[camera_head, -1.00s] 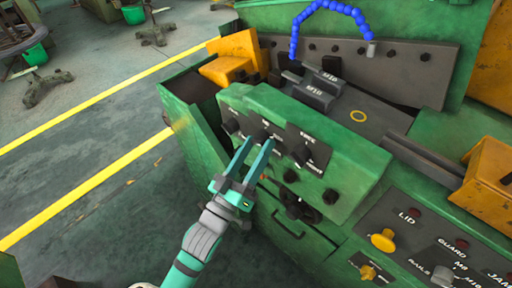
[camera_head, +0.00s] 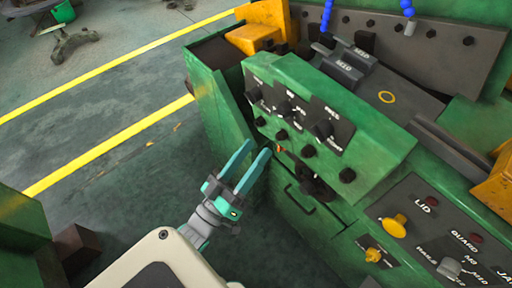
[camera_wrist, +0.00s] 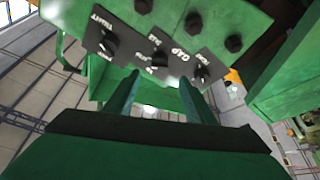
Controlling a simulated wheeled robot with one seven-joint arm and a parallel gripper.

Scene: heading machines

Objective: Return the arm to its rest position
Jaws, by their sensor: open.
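My gripper (camera_head: 248,166) is open and empty, with its two teal fingers apart. In the head view it is in front of the green machine's control box (camera_head: 345,130), left of and below its row of black knobs. In the wrist view the fingers of my gripper (camera_wrist: 157,85) point toward the black panels with knobs (camera_wrist: 150,50). I cannot tell the exact gap between the fingertips and the machine, but nothing is between the fingers.
A lower panel with a yellow knob (camera_head: 393,226) and labels is at the right. A dark handle (camera_head: 299,198) is on the machine's front. Grey floor (camera_head: 120,130) with yellow lines lies open at the left. A green block (camera_head: 22,225) is at the lower left.

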